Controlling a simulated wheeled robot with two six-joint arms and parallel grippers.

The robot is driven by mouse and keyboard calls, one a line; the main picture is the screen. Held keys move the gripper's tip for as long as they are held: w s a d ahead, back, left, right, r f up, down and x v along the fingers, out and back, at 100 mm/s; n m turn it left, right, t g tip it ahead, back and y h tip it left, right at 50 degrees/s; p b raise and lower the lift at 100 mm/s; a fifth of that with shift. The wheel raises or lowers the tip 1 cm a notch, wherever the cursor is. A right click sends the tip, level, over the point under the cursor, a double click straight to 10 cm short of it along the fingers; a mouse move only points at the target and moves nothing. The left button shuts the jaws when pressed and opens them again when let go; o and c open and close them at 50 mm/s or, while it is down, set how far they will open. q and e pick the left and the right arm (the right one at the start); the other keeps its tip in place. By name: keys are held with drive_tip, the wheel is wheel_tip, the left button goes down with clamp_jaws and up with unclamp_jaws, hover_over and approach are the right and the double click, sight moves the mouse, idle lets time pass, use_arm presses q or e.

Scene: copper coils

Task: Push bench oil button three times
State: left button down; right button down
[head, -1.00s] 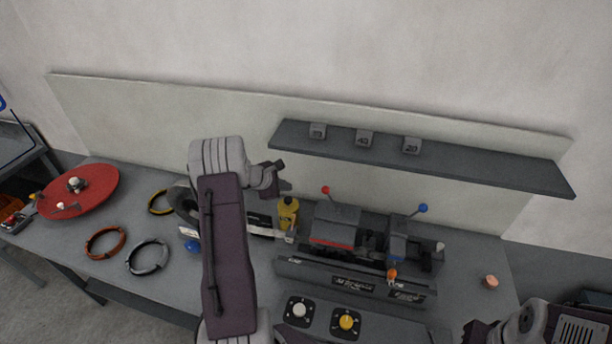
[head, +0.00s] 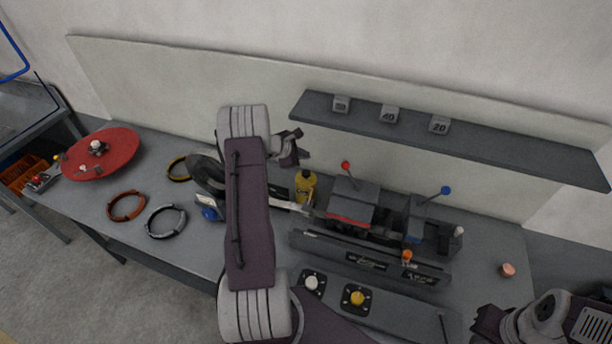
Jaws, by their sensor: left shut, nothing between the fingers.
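A yellow bottle (head: 305,187) stands upright on the bench behind the machine's left end. A front panel carries a white knob (head: 311,283) and a yellow knob or button (head: 357,298); no oil label is legible. My left gripper (head: 298,154) is small and dark, just above and left of the bottle in the picture. It is shut and empty, and I see no clear contact with the bottle. My left arm crosses in front of the bench and hides part of it. Only links of my right arm show at the bottom right; its gripper is out of view.
The bench machine (head: 350,203) has red and blue ball levers. A shelf (head: 520,160) with numbered blocks runs above. An orange ring (head: 126,206), a grey ring (head: 165,222) and a red disc (head: 100,153) lie left. A small copper piece (head: 507,270) stands right.

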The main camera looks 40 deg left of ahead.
use_arm(q)
drive_tip(key=b, duration=0.3)
hover_over(304, 174)
wheel_tip(304, 174, down, 5)
drive_tip(key=shift+r, duration=0.2)
drive_tip(key=shift+f+b, duration=0.5)
drive_tip(key=shift+r, duration=0.15)
idle(1.0)
drive_tip(key=shift+f+b, duration=0.45)
drive_tip(key=shift+b, duration=0.15)
